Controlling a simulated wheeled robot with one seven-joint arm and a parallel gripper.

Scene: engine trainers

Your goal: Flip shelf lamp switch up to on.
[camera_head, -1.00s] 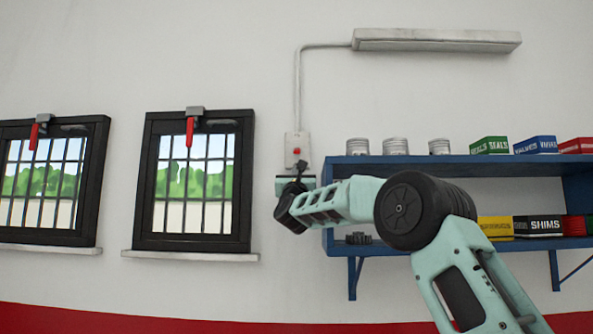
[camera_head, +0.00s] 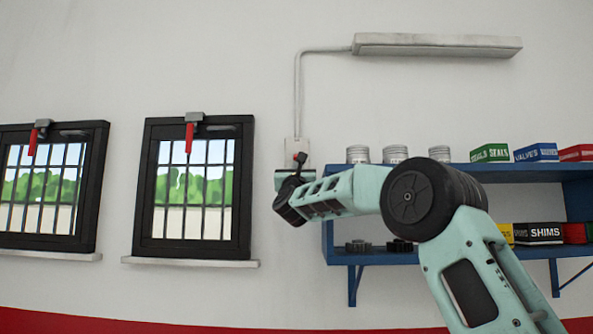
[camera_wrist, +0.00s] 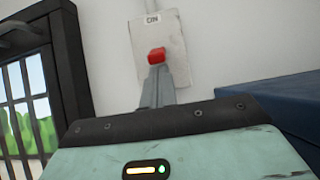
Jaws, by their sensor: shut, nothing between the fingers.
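The shelf lamp switch is a pale wall plate (camera_wrist: 177,42) with a red lever (camera_wrist: 156,55) and an "ON" label near its top, seen in the wrist view. The plate also shows in the head view (camera_head: 292,146), where my gripper hides its lower part. My gripper (camera_wrist: 156,73) is shut and empty, its fingertips at the lower edge of the red lever; I cannot tell whether they touch. In the head view my gripper (camera_head: 301,158) overlaps the lever. I cannot tell the lever's exact tilt. The long lamp (camera_head: 437,46) above the shelf shows no clear glow.
A blue shelf (camera_head: 470,172) with cans and small boxes stands close to the right of the switch. A barred window (camera_head: 195,185) is to the left. A conduit (camera_head: 297,90) runs from the plate up to the lamp. The wall between is bare.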

